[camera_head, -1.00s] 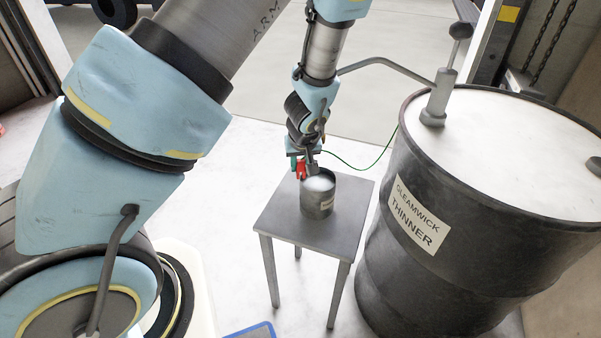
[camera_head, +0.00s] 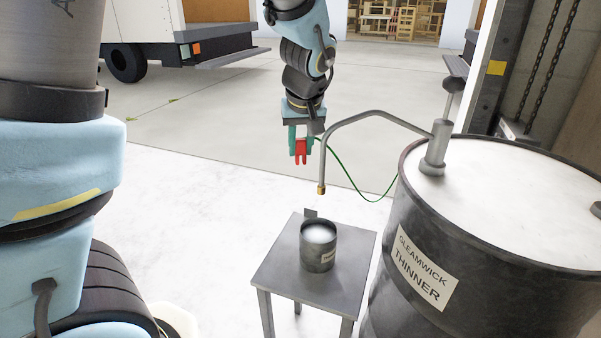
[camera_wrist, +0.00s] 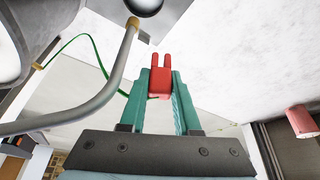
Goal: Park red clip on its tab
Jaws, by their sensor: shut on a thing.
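My gripper (camera_head: 300,138) is shut on the red clip (camera_head: 300,152), which hangs with its two prongs pointing down. The clip also shows between the teal fingers in the wrist view (camera_wrist: 160,82), prongs pointing away from the gripper. It is in the air, above and behind the small table, left of the pump spout. A green wire (camera_head: 348,181) runs from the clip toward the drum (camera_head: 440,255). A small grey tab (camera_head: 311,213) stands at the back rim of the can (camera_head: 318,256). I cannot make out another tab on the drum.
The can stands on the grey table (camera_head: 270,275). The drum's bent pump spout (camera_head: 375,114) reaches over toward the table, its brass tip (camera_head: 321,190) above and behind the can. A parked truck (camera_head: 205,45) is far back. The floor left of the table is clear.

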